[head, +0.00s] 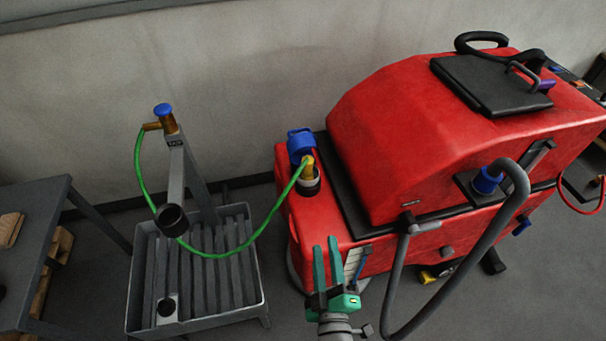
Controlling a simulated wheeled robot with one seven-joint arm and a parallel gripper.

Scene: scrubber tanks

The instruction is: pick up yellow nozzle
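The yellow nozzle (308,168) stands at the end of a green hose (249,240). Its lower end is at a dark, pale-rimmed opening (309,187) on the left end of the red scrubber (400,140); how deep it sits is hidden. A blue cap (300,143) is right behind the nozzle. My gripper (326,246) has two green fingers pointing up in the picture, with a narrow gap between them and nothing seen in it. It is in front of the scrubber, below and slightly right of the nozzle, apart from it.
A grey slatted basin (140,285) with a post and blue-topped brass tap (167,120) stands at left. The green hose sags between tap and nozzle. A thick grey hose (480,270) loops at right. A dark table (40,200) is far left.

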